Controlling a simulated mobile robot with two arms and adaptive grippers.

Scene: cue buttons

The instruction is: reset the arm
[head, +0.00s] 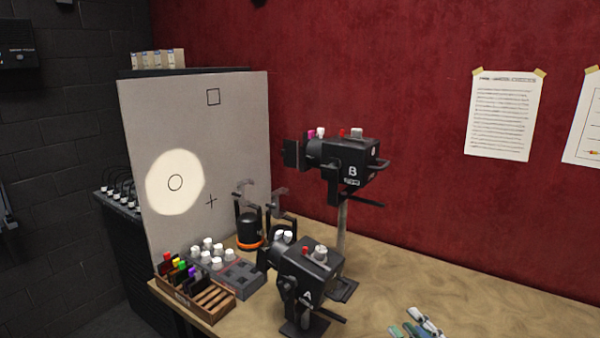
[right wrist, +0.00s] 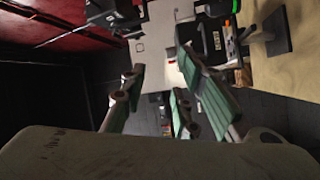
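My right gripper (head: 418,326) shows at the bottom edge of the head view, just above the wooden table and right of lamp A. In the right wrist view its green-padded fingers (right wrist: 160,85) are spread apart with nothing between them. My left gripper is in neither view. Black lamp A (head: 308,272) stands low at the table front, with a red button and a grey knob on top. Black lamp B (head: 350,165) stands higher on a pole behind it, with coloured buttons on top. A round light spot (head: 175,205) falls on the grey board (head: 245,130).
A wooden rack (head: 205,312) of coloured pieces and a grey console (head: 240,277) with white knobs stand at the table's left end. A black item with an orange ring (head: 249,240) is behind them. The table (head: 460,290) is bare toward the right.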

